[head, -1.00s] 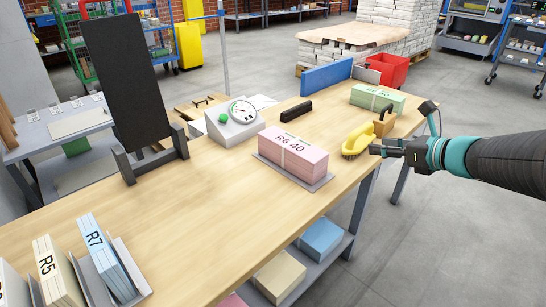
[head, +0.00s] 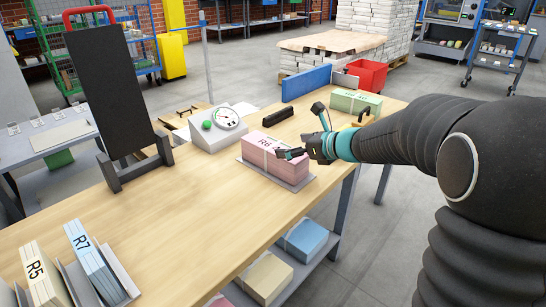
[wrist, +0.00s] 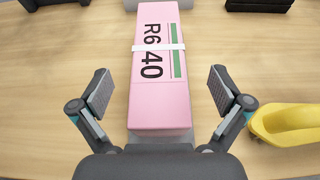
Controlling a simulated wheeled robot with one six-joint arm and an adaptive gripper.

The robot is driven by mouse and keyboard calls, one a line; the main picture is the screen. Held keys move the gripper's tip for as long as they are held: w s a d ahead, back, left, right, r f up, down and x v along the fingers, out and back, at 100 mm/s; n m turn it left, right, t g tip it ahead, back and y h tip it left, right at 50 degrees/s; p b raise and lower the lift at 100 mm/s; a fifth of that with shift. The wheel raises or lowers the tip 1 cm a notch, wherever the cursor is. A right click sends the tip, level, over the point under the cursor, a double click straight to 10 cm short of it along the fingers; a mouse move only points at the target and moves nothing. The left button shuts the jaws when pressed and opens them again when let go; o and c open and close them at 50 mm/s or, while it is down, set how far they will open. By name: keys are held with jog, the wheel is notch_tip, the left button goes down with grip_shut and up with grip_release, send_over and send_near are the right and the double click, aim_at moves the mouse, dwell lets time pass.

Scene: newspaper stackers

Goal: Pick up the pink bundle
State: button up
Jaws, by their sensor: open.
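The pink bundle (head: 262,150) lies on a flat grey plate (head: 298,182) on the wooden table, with a white band around it. In the wrist view the pink bundle (wrist: 158,95) lies lengthwise between the two fingers, its label reading "RG 40" or similar. My gripper (head: 290,153) is at the bundle's right end in the head view and hides part of it. In the wrist view my gripper (wrist: 159,92) is open, with one finger on each side of the bundle and a visible gap on both sides. I cannot tell how high the fingers are above the table.
A yellow curved object (wrist: 288,123) lies close to the right finger. A dial scale (head: 222,127) and a black block (head: 278,116) stand behind the bundle. A green bundle (head: 352,102) is at the far right end.

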aim_at(272, 144)
jog(key=shift+x, duration=2.65)
jog(key=shift+s, duration=0.1)
jog(key=c, duration=1.8)
jog(key=shift+r, duration=0.1)
jog(key=shift+c, duration=0.5)
jog(key=shift+r, duration=0.1)
